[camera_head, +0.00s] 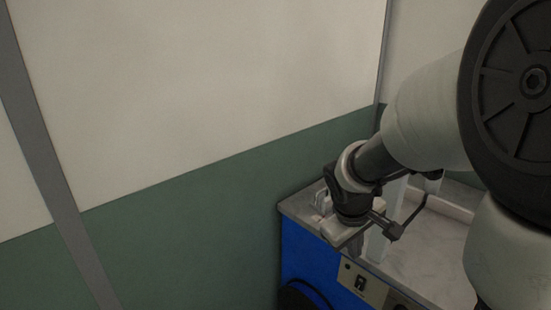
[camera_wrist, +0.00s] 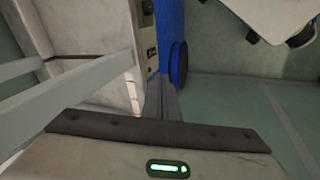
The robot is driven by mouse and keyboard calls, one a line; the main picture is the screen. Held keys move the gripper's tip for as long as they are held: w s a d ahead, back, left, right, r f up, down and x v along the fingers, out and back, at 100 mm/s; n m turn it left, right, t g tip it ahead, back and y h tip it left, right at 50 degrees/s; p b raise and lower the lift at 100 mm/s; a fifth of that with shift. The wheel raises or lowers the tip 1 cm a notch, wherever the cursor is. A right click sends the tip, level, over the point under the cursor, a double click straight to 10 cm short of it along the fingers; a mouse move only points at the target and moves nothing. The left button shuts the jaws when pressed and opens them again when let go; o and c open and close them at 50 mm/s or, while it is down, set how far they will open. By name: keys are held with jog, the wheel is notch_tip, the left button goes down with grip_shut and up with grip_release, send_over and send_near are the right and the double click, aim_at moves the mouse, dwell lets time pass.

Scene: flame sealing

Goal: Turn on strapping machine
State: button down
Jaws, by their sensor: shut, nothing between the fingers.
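The strapping machine has a blue body (camera_head: 305,262) and a pale, marble-like top (camera_head: 435,250). It stands at the lower right of the head view. Its cream control panel (camera_head: 372,290) carries a dark switch (camera_head: 360,283), and the panel also shows at the top of the wrist view (camera_wrist: 143,36). My gripper (camera_head: 355,247) is shut and empty, pointing down just above the panel's edge near the switch. In the wrist view, its closed fingers (camera_wrist: 161,84) reach toward the panel and blue side. Whether the fingertips touch the machine, I cannot tell.
A black round part (camera_wrist: 179,63) sits on the blue side. A pale upright bar (camera_head: 382,238) rises from the machine top close to my gripper. A green and cream wall (camera_head: 200,190) stands behind. Open floor (camera_wrist: 225,100) lies to the right in the wrist view.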

aim_at(356, 286)
jog(key=w+d+f+n+b, duration=0.1)
jog(key=w+f+n+b, duration=0.1)
jog(key=f, duration=1.3)
jog(key=shift+w+d+n+g+b, duration=0.2)
jog(key=shift+w+n+g+b, duration=0.15)
jog(key=shift+w+b, duration=0.5)
jog(key=shift+f, duration=0.1)
jog(key=shift+w+d+f+b, duration=0.55)
jog(key=shift+w+d+f, duration=0.3)
jog(key=shift+f, duration=0.8)
jog(key=shift+w+d+f+b, duration=0.6)
jog(key=shift+d+f, duration=0.45)
jog(key=shift+f, duration=0.6)
jog(key=shift+w+d+f+b, duration=0.45)
jog(key=shift+w+d+f, duration=0.45)
jog(key=shift+f, duration=0.75)
jog(key=shift+s, duration=0.1)
